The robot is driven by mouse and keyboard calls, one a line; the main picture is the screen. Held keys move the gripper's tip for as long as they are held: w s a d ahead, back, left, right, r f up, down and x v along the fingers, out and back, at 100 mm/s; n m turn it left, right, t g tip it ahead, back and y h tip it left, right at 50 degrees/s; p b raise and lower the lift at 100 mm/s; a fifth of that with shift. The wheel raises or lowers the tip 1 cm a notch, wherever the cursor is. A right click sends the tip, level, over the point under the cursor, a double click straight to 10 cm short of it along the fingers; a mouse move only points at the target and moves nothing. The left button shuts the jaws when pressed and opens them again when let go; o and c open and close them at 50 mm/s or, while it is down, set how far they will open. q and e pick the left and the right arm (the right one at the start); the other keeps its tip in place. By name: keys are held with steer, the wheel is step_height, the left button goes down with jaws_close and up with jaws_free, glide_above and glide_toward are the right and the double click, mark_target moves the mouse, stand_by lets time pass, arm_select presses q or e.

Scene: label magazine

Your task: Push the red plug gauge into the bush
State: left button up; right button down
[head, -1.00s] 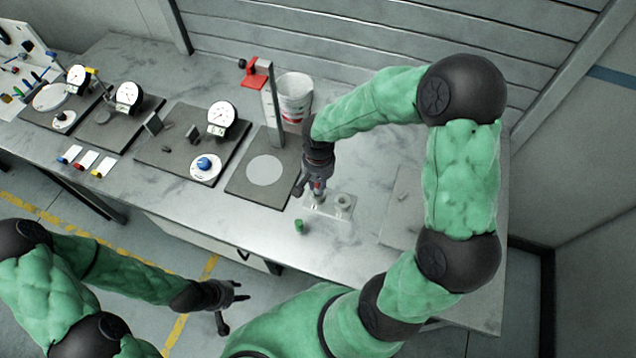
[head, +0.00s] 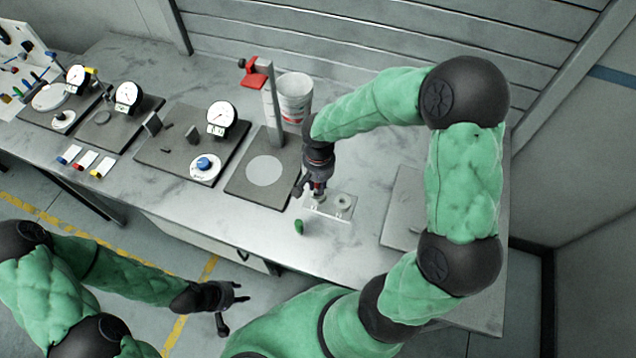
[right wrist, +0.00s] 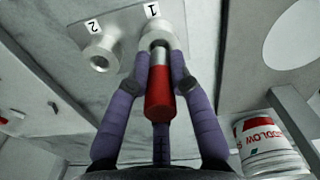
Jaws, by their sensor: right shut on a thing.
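The red plug gauge (right wrist: 160,92) has a red handle and a bare metal end. My right gripper (right wrist: 157,75) is shut on it; in the head view the right gripper (head: 314,188) is over the left part of a clear plate (head: 328,214). In the right wrist view the metal end meets the mouth of the bush (right wrist: 155,38) beside label 1; how deep it sits I cannot tell. A second bush (right wrist: 100,55) stands beside label 2 and is empty. My left gripper (head: 232,298) is open and empty, off the front of the bench.
A green piece (head: 299,227) lies on the bench in front of the plate. A gauge stand (head: 272,105) and a white bucket (head: 294,98) stand behind. Dial gauges on dark plates fill the left. The bench right of the plate holds a flat grey slab (head: 402,210).

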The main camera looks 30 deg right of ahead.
steer(key=shift+f+b, duration=1.2)
steer(key=shift+f, duration=0.05)
steer(key=c, duration=1)
jaws_free()
steer(key=shift+c, duration=0.2)
steer(key=shift+r, duration=0.1)
step_height(320, 180, up, 12)
steer(key=shift+f, duration=0.1)
